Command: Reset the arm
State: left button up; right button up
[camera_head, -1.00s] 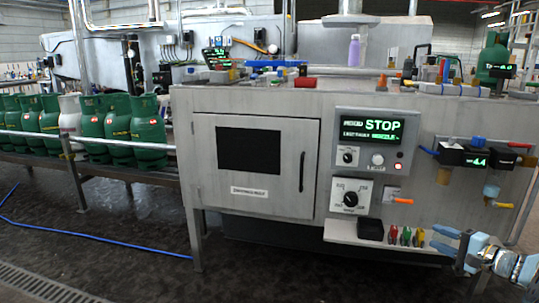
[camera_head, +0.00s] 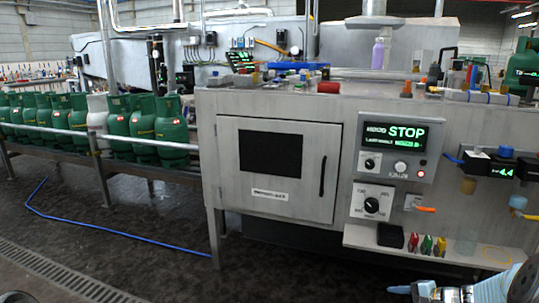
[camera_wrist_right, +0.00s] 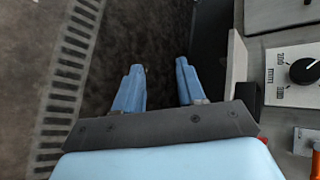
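My right gripper (camera_head: 399,289) shows at the bottom right edge of the head view, below the shelf of the steel machine cabinet (camera_head: 225,205). Its light blue fingers also show in the right wrist view (camera_wrist_right: 160,78), spread apart with nothing between them. Dark floor lies beyond the fingers. My left gripper is not in view.
The cabinet front carries a STOP display (camera_head: 396,133), a rotary knob (camera_head: 372,204) and a shelf (camera_head: 418,252) with small coloured pieces. Green gas cylinders (camera_head: 172,130) line a conveyor at left. A blue hose (camera_head: 100,233) lies on open floor.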

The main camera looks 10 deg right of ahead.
jog(key=s+a+f+n+g+p, duration=0.1)
jog(key=s+a+f+n+g, duration=0.25)
jog(key=a+f, duration=0.45)
jog(key=s+a+f+n+g+p, duration=0.15)
jog(key=a+f+g, duration=0.3)
jog(key=a, duration=0.75)
jog(key=s+a+f+n+p, duration=0.1)
jog(key=s+a+n, duration=0.4)
jog(key=a, duration=0.4)
jog(key=s+a+f+n+h+p, duration=0.1)
jog(key=s+a+n, duration=0.3)
jog(key=s+a, duration=0.3)
jog(key=shift+a+f+n+g, duration=0.3)
jog(key=shift+a+n+g, duration=0.1)
jog(key=shift+a, duration=0.85)
